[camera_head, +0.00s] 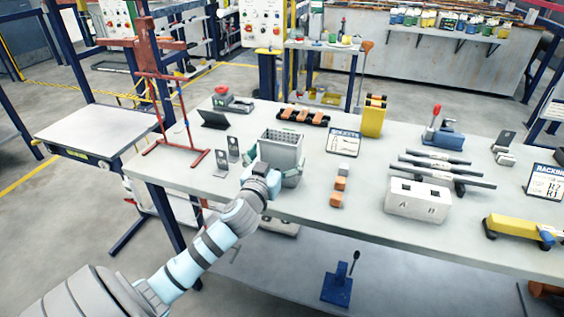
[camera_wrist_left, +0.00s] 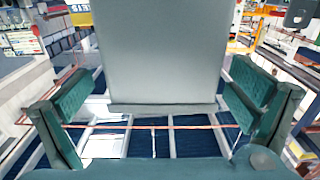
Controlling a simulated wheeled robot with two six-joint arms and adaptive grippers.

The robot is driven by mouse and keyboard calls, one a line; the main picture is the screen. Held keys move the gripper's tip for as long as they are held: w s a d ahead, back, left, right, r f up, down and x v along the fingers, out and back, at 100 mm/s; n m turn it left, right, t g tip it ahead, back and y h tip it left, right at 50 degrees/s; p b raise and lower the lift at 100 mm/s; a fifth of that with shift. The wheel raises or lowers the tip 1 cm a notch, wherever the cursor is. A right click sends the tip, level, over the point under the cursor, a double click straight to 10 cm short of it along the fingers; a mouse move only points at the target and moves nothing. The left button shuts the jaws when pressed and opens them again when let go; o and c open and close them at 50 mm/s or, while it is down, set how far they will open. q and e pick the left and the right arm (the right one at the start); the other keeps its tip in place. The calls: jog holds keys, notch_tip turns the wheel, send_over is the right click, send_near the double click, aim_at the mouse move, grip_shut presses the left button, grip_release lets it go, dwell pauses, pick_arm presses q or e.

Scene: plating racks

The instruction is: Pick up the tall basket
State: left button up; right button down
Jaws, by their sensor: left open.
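The tall basket (camera_head: 283,148) is a grey, open-topped box with a grid-like rim, standing upright near the table's front edge. My left gripper (camera_head: 274,174) is open at its near side, low on the basket. In the left wrist view, the basket's plain grey wall (camera_wrist_left: 160,50) fills the upper middle. The green pads of my left gripper (camera_wrist_left: 163,90) stand spread to its left and right. I cannot tell whether either pad touches the wall. The basket's lower near side is partly hidden by the gripper in the head view. My right gripper is not in view.
A red stand (camera_head: 168,110) is to the left. Small upright plates (camera_head: 222,160) stand close left of the basket. Orange blocks (camera_head: 338,191), a sign (camera_head: 344,142) and a white box (camera_head: 417,199) are to the right. Orange parts (camera_head: 304,116) lie behind.

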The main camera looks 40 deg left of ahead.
pick_arm(q)
jog(key=x, duration=0.3)
jog(key=shift+w+a, duration=0.2)
jog(key=shift+w, duration=0.05)
jog(key=c, duration=1.1)
